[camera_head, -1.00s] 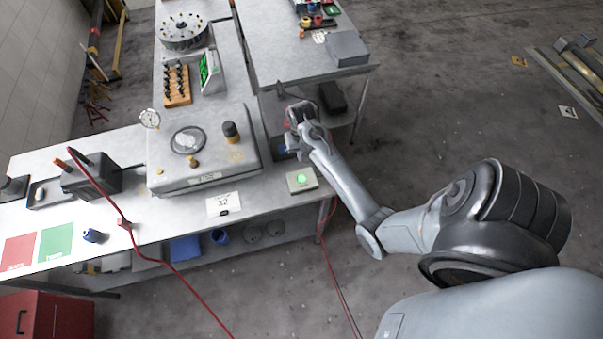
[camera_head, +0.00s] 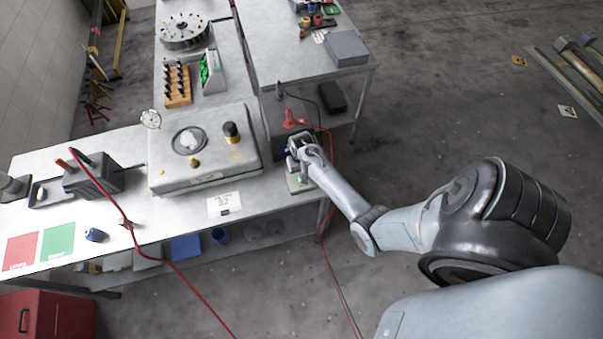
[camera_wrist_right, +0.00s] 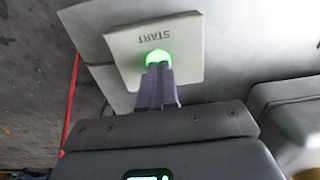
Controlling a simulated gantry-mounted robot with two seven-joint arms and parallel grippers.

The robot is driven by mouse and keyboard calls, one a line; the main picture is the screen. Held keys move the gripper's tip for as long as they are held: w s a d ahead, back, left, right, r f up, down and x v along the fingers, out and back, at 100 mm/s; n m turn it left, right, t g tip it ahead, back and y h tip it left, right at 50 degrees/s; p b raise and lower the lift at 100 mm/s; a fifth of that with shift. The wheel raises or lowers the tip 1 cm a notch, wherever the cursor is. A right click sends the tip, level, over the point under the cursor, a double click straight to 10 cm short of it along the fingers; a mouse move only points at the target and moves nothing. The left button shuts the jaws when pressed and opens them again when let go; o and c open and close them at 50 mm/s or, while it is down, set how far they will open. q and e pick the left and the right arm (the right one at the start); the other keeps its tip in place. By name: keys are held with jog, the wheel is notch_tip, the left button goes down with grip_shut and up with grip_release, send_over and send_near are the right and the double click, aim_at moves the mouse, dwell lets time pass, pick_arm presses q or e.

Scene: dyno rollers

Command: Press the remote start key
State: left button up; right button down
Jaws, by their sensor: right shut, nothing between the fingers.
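The remote start key is a green glowing button (camera_wrist_right: 157,54) on a pale square box (camera_wrist_right: 188,44) marked START in the right wrist view. In the head view the box (camera_head: 304,187) sits at the right end of the front bench, partly covered by my right gripper (camera_head: 294,168). My right gripper (camera_wrist_right: 158,70) is shut and empty, with its fingertips at the button and overlapping its near edge. I cannot tell whether they touch or press it. My left gripper is not in view.
A grey machine (camera_head: 240,178) with a dial and knobs stands left of the box. A white card (camera_head: 222,205) lies on the bench (camera_head: 170,215). Red cables (camera_head: 325,235) hang beside the bench's right end. A red funnel-like thing (camera_head: 292,118) stands behind my gripper.

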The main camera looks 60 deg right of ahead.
jog(key=shift+f, duration=0.3)
